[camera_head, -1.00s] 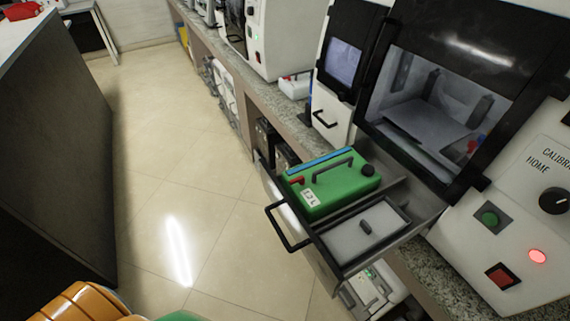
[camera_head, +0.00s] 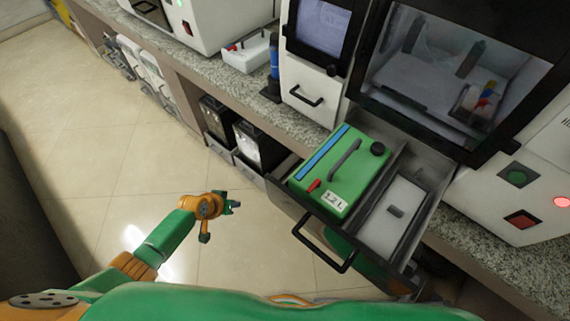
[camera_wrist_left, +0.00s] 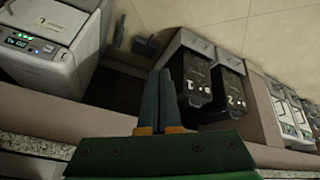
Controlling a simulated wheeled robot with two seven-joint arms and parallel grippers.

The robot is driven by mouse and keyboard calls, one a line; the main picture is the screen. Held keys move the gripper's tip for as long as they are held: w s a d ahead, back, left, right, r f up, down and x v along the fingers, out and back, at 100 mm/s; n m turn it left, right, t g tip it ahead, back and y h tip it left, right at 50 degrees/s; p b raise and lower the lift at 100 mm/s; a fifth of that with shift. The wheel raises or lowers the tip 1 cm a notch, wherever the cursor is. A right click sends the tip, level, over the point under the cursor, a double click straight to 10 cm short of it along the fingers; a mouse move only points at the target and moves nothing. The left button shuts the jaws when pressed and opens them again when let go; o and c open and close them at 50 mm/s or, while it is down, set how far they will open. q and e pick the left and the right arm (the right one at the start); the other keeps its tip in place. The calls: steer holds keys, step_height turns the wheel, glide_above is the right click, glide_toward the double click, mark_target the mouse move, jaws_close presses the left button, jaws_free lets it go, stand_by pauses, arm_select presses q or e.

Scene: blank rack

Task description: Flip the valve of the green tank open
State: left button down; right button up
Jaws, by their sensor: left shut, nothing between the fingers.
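The green tank (camera_head: 352,165) sits in the left part of the open drawer (camera_head: 424,166) in the head view. My left gripper (camera_head: 234,206) is over the floor, left of the drawer and apart from the tank. In the left wrist view its two fingers (camera_wrist_left: 163,102) are together and empty. The tank cannot be made out in the wrist view. My right gripper is not in view.
The drawer's black handle (camera_head: 325,250) juts toward me. A white lidded compartment (camera_head: 393,216) is beside the tank. The machine with a glass window (camera_head: 440,75) stands behind. Black boxes (camera_head: 258,146) stand under the counter. The floor (camera_head: 95,165) at left is clear.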

arm_select(q)
steer(key=w+d+r+m+h+p, duration=0.1)
steer(key=w+d+r+h, duration=0.2)
steer(key=r, duration=0.8)
steer(key=w+d+r+m+h, duration=0.15)
steer(key=w+d+r, duration=0.3)
steer(key=r, duration=0.55)
steer(key=s+r+m+g, duration=0.2)
steer(key=s+r, duration=0.3)
steer(key=r, duration=0.2)
steer(key=s+d+r+m+g, duration=0.1)
steer(key=s+r+m+g, duration=0.2)
steer(key=s+r, duration=0.2)
step_height(320, 180, up, 2)
steer(key=shift+d+r+h+p, duration=0.25)
steer(key=shift+d+h+p, duration=0.1)
steer(key=shift+p, duration=0.1)
steer(key=shift+f, duration=0.1)
